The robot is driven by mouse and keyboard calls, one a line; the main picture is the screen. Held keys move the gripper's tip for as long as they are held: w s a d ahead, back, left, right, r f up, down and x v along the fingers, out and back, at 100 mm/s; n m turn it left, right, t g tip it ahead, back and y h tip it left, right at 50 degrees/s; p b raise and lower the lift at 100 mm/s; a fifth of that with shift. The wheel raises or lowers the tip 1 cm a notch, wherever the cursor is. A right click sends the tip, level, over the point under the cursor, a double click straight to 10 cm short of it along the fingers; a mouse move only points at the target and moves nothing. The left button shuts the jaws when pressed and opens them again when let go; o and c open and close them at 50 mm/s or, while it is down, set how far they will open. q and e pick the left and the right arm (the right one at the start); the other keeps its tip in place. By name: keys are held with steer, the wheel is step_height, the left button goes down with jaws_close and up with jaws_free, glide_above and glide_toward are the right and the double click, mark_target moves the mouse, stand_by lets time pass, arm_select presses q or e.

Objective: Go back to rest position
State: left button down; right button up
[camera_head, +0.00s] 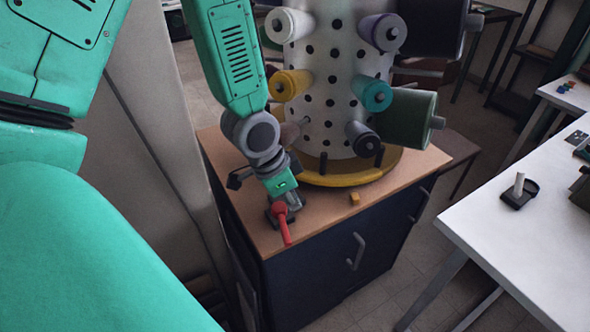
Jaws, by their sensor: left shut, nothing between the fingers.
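My left gripper (283,205) hangs low over the front left part of the wooden cabinet top, below the green arm and grey wrist joint. It is small and dark in this view, and it is shut with nothing held. A red stick-like part (283,225) shows right at the gripper, slanting down towards the cabinet's front edge; I cannot tell whether they touch. The white dotted drum (331,85) with several coloured rolls stands just behind and to the right of the gripper. My right gripper is not in view.
The drum's yellow round base (345,177) sits on the dark cabinet (335,265). A small yellow block (355,198) lies near its front edge. A white table (525,245) on the right bears a black holder (519,200) with a white peg. Floor shows between cabinet and table.

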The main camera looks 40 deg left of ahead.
arm_select(q)
steer(key=s+d+f+n+g+y, duration=0.25)
steer(key=s+f+n, duration=0.35)
steer(key=s+f, duration=1.25)
steer(key=shift+m+h, duration=0.25)
steer(key=shift+m, duration=0.05)
steer(key=f+b, duration=0.1)
steer(key=b, duration=0.1)
steer(key=d+f+b, duration=0.1)
steer(key=f+b, duration=0.1)
steer(key=w+f+b, duration=0.1)
steer(key=b, duration=0.1)
steer(key=shift+d+f, duration=0.15)
steer(key=shift+d, duration=0.05)
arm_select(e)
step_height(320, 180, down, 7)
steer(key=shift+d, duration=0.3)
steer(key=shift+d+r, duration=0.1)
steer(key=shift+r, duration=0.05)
